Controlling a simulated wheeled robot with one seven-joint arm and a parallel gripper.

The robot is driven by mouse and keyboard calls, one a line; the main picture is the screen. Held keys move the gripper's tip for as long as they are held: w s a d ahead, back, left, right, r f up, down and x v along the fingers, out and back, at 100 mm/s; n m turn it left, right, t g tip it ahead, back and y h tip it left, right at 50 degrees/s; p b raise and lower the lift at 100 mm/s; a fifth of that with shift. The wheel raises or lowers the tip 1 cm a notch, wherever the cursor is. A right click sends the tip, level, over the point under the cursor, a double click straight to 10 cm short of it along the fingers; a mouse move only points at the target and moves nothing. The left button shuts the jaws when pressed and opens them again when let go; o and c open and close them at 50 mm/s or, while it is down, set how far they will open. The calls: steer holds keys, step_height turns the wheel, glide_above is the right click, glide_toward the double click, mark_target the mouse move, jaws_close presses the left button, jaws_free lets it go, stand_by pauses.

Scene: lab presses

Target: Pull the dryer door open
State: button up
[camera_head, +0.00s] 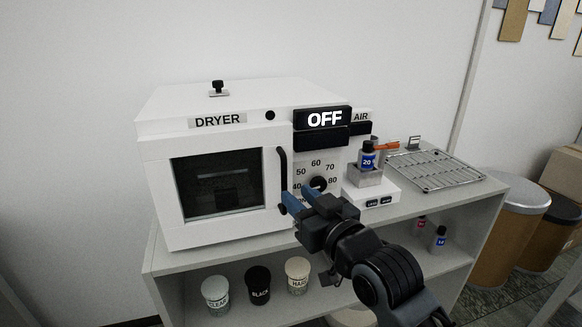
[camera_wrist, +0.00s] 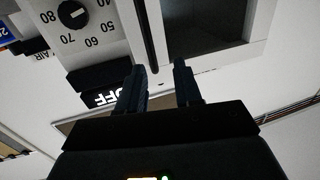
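The dryer (camera_head: 225,150) is a white box oven with a dark window; it stands on a grey shelf unit. Its door (camera_head: 158,190) looks shut. The black upright door handle (camera_head: 283,170) is on the door's right side; in the wrist view the handle (camera_wrist: 149,35) shows upside down. My gripper (camera_head: 294,197) is open at the handle's lower part. In the wrist view my gripper (camera_wrist: 161,66) has a finger on each side of the handle's line, the handle nearer the left finger. I cannot tell whether they touch.
The control panel with a dial (camera_head: 317,184) and OFF display (camera_head: 324,118) is right of the door. A small white device (camera_head: 371,194) carries a blue-labelled bottle (camera_head: 367,157). A wire rack (camera_head: 435,168) lies further right. Several cups stand on the lower shelf, including a black one (camera_head: 259,287).

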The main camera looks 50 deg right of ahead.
mark_target(286, 172)
steer(key=shift+s+d+r+p+x, duration=0.1)
steer(key=shift+d+r+p+x, duration=0.15)
steer(key=shift+x, duration=1.35)
steer(key=shift+s+d+r+p+x, duration=0.15)
steer(key=shift+d+p+x, duration=0.1)
steer(key=shift+x, duration=1.4)
steer(key=shift+s+d+r+p+x, duration=0.1)
steer(key=shift+d+r+p+x, duration=0.15)
steer(key=shift+x, duration=1.35)
steer(key=shift+c, duration=0.3)
jaws_close()
